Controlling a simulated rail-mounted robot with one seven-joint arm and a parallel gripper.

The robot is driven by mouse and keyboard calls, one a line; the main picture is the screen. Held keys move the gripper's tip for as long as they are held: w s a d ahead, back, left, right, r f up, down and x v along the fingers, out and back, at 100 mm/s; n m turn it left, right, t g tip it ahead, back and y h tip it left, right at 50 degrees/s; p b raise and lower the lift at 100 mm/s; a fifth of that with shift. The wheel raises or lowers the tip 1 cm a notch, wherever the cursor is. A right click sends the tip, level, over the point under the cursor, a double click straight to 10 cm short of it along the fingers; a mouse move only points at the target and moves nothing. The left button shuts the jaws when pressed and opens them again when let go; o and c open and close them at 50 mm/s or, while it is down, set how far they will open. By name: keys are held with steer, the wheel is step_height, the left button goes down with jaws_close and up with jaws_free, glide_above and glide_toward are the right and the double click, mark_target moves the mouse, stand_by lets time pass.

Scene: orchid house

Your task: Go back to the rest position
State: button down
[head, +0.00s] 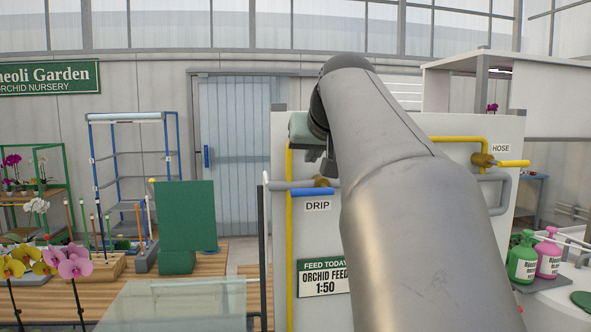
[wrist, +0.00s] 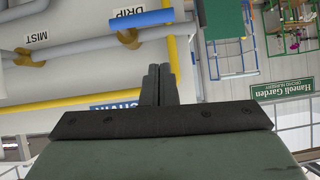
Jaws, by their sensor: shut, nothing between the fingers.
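My arm reaches up and forward through the middle of the head view. Its grey-green hand is at the far end, before the pipe panel (head: 279,130), and my gripper's fingers are mostly hidden there. In the wrist view, which is upside down, my gripper (wrist: 160,70) shows two dark fingers pressed together with nothing between them. The blue DRIP lever (head: 312,192) lies level on the panel, just below the hand in the head view. It also shows in the wrist view (wrist: 168,17), apart from the fingers.
A yellow pipe (head: 289,240) runs along the panel. A yellow HOSE lever (head: 514,163) is at right. Green (head: 522,258) and pink (head: 547,255) bottles stand at right. A green board (head: 187,215) and orchids (head: 75,262) are on the left bench. A MIST label (wrist: 36,37) shows in the wrist view.

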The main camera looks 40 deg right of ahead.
steer(key=v, duration=0.4)
steer(key=shift+s+a+r, duration=0.15)
steer(key=shift+s+r, duration=0.1)
steer(key=shift+r, duration=0.05)
